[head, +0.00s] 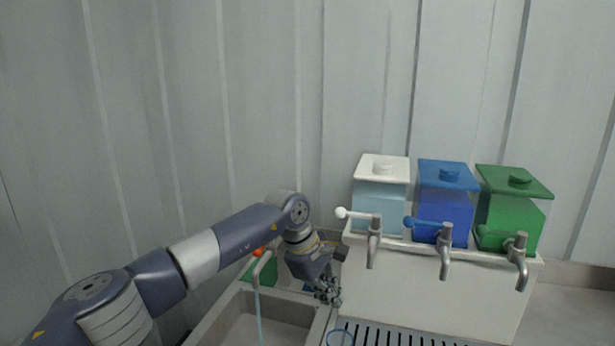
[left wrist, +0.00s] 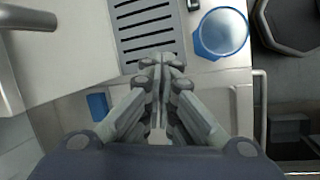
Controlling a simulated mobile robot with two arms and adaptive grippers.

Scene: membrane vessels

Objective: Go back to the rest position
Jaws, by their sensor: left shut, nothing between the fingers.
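My left gripper (head: 328,292) is shut and empty above the right rim of the sink, beside the dispenser stand. In the left wrist view its fingers (left wrist: 160,68) meet with nothing between them, in front of the slotted drain grate. A blue-rimmed cup (left wrist: 222,34) stands to the right of the grate in that view. Only its rim shows in the head view (head: 340,338), at the bottom edge. My left arm reaches in from the lower left. My right gripper is not in view.
A white dispenser (head: 380,190), a blue dispenser (head: 444,205) and a green dispenser (head: 511,212) stand on a pale stand (head: 430,290), each with a tap. The sink (head: 262,320) has a running faucet (head: 262,264). A ribbed wall stands behind. Air above the dispensers is clear.

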